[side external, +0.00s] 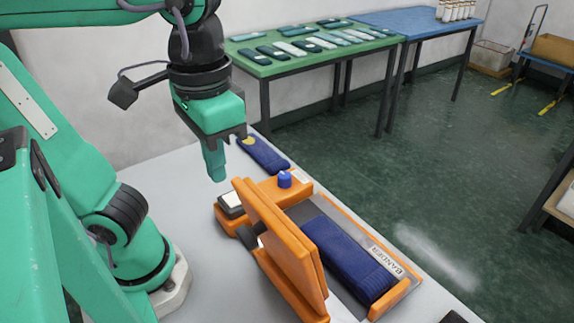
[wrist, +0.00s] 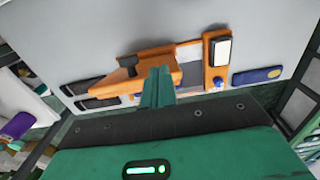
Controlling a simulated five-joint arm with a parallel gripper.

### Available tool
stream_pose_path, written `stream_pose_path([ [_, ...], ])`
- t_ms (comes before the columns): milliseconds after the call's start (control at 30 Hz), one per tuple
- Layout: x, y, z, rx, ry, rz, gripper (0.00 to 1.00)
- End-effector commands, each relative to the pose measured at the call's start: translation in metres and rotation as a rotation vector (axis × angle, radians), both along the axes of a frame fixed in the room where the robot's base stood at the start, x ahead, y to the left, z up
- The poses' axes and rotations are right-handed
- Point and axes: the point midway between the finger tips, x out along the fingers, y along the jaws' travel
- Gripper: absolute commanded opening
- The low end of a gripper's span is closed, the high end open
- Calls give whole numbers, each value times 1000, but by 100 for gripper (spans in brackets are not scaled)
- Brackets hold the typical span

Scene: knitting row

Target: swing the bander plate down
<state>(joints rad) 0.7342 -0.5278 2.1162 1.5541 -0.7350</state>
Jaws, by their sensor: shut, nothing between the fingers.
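The orange bander (side external: 400,290) stands on the grey table. Its orange plate (side external: 275,235) is raised, standing steeply on edge along the left side of the bed. A folded navy knit piece (side external: 345,258) lies in the bed to the plate's right. In the wrist view the plate (wrist: 152,73) shows with a dark knob (wrist: 127,66) on it. My gripper (side external: 215,172) is shut and empty, pointing down, above and to the left of the plate's far end, apart from it in the side view. In the wrist view the fingers (wrist: 157,85) overlap the plate and hide part of it.
A blue knob (side external: 284,179) and a white-topped pad (side external: 231,200) sit at the bander's far end. A navy knit piece with a yellow mark (side external: 263,153) lies beyond. Dark pieces (wrist: 88,86) lie at the wrist view's left. A green table (side external: 310,55) stands behind.

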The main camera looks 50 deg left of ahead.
Motion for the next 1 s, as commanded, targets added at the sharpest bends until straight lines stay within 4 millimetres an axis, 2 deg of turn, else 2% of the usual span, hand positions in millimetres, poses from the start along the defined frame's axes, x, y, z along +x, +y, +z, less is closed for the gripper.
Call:
stream_pose_path([
  [467,0,0,-15,1,1,0,0],
  [1000,0,0,-83,1,1,-1,0],
])
